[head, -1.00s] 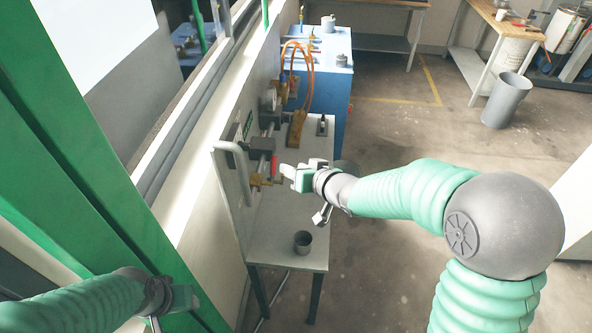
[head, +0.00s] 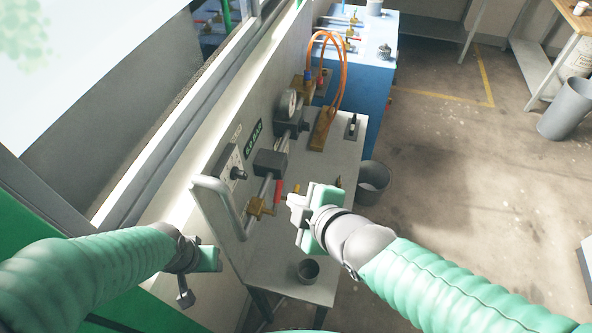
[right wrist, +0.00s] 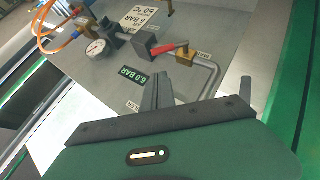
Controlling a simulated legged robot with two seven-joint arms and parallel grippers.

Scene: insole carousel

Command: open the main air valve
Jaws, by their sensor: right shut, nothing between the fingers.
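The valve is a brass body (head: 257,207) with a red lever (head: 278,189) on the pipework of an upright grey panel. In the right wrist view the red lever (right wrist: 166,50) reaches from the brass body (right wrist: 186,57) toward a dark block. My right gripper (head: 291,208) is shut and empty, just right of the valve in the head view and apart from the lever. Its closed fingers (right wrist: 157,92) point toward the panel in the right wrist view.
A pressure gauge (head: 289,104) and orange hoses (head: 343,57) are farther back. A dark cup (head: 307,271) stands on the grey bench (head: 270,258). A bin (head: 373,180) is on the floor beside it.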

